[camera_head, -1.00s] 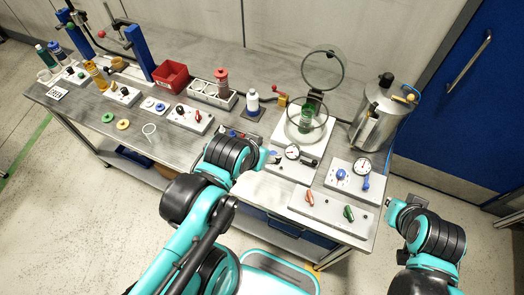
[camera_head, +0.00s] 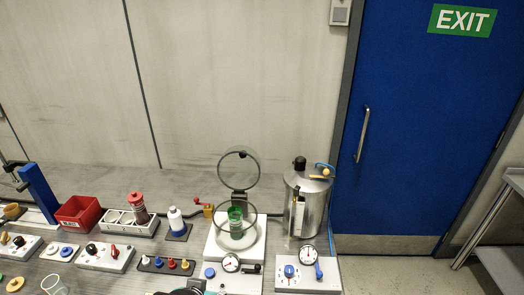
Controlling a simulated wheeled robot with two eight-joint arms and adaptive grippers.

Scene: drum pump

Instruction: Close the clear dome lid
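The clear dome lid (camera_head: 239,155) stands raised and open in the head view, with a dark rim and a dark knob near its top. It tilts up from a dark hinge (camera_head: 240,197) behind a clear round chamber (camera_head: 251,238). A green object (camera_head: 235,218) is inside the chamber, which sits on a white base (camera_head: 262,244). A small dark and teal part of my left arm shows at the bottom edge, below and left of the chamber and apart from the lid. Its fingers cannot be made out. My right gripper is out of view.
A steel canister (camera_head: 305,210) stands close to the right of the chamber. A gauge panel (camera_head: 308,283) is at front right. A bottle (camera_head: 176,220), a socket strip (camera_head: 118,223) and a red bin (camera_head: 79,213) are to the left. The wall and blue door (camera_head: 425,130) are behind.

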